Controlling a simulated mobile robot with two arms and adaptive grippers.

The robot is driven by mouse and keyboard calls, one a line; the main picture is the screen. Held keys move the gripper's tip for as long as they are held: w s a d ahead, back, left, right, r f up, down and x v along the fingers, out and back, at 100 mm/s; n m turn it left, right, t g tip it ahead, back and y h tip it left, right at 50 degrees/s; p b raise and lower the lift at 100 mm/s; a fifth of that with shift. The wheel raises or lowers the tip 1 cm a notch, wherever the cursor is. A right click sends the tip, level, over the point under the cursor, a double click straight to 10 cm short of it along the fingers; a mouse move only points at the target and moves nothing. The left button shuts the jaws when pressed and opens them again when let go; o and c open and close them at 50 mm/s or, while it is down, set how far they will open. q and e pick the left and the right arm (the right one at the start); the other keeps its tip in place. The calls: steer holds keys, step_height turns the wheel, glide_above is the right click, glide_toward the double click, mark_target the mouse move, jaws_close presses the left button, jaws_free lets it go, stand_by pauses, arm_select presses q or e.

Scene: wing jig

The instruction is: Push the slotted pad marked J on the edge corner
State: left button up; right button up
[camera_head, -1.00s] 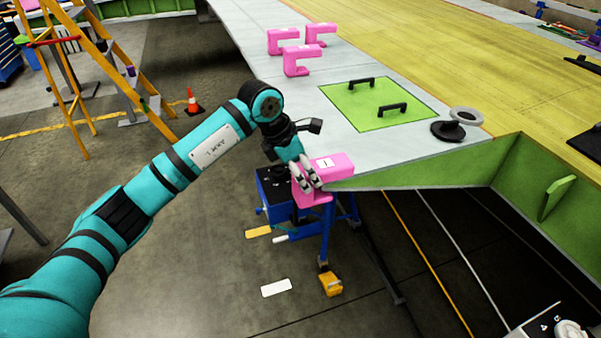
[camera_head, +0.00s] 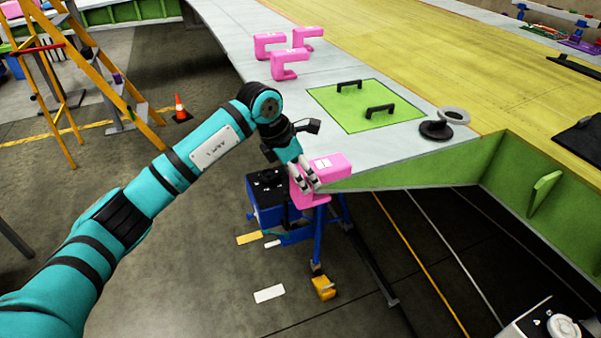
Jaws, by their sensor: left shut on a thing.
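The pink slotted pad (camera_head: 334,166) sits at the near corner of the wing panel (camera_head: 395,160), its slot side against the panel's edge. A white label shows on its top, but its letter is too small to read. My left gripper (camera_head: 308,180) is shut on the pad's left side. The fingers hide part of the pad, and I cannot tell how deep the edge sits in the slot. My right gripper is not in view.
Several pink slotted pads (camera_head: 290,64) stand on the panel farther back. A blue wheeled stand (camera_head: 268,200) is below. A yellow ladder (camera_head: 95,75) stands left.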

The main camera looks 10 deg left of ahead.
arm_select(q)
steer(key=shift+d, duration=0.15)
steer(key=o, duration=1.2)
steer(key=shift+w+d, duration=0.2)
steer(key=shift+o, duration=0.2)
steer(key=shift+s+a, duration=0.1)
steer(key=shift+a+r, duration=0.1)
steer(key=v, duration=1.1)
steer(key=shift+r, duration=0.35)
steer(key=shift+s, duration=0.15)
